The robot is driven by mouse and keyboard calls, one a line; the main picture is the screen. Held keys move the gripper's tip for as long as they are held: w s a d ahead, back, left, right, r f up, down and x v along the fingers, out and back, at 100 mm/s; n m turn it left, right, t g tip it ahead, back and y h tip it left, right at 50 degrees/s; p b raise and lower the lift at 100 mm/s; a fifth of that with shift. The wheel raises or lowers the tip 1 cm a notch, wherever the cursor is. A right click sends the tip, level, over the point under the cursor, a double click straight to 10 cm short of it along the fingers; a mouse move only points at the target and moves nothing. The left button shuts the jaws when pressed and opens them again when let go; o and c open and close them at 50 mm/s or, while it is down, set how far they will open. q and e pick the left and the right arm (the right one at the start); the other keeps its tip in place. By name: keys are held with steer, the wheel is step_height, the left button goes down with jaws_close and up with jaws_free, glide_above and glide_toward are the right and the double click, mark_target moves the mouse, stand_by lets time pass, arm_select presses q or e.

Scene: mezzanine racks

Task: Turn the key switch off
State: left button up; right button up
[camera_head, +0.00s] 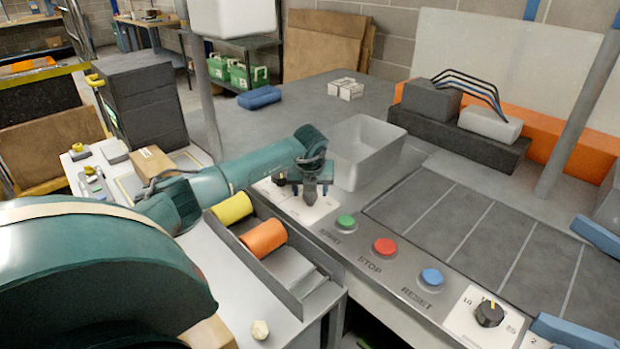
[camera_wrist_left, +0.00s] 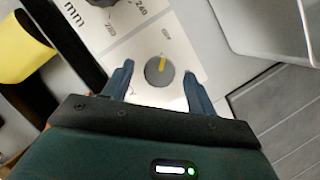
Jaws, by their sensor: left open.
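A round dark grey knob with a yellow pointer, which looks like the key switch (camera_wrist_left: 158,71), sits on a white plate in the left wrist view. Its pointer aims up the picture, slightly right, toward a small label that I cannot read clearly. My left gripper (camera_wrist_left: 158,80) is open, with one finger to each side of the knob; whether they touch it I cannot tell. In the head view my left gripper (camera_head: 312,190) points down over the white plate (camera_head: 300,205) and hides the knob.
A dial with a mm scale (camera_head: 280,179) is just left of the gripper. A grey bin (camera_head: 365,150) stands close behind. Green (camera_head: 346,222), red (camera_head: 385,246) and blue (camera_head: 431,277) buttons line the panel to the right. Yellow (camera_head: 232,207) and orange (camera_head: 263,238) rolls lie in front.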

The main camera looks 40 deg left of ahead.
arm_select(q)
steer(key=b+v, duration=0.1)
steer(key=v, duration=1.1)
steer(key=shift+r, duration=0.2)
steer(key=shift+d+f, duration=0.1)
steer(key=shift+d, duration=0.05)
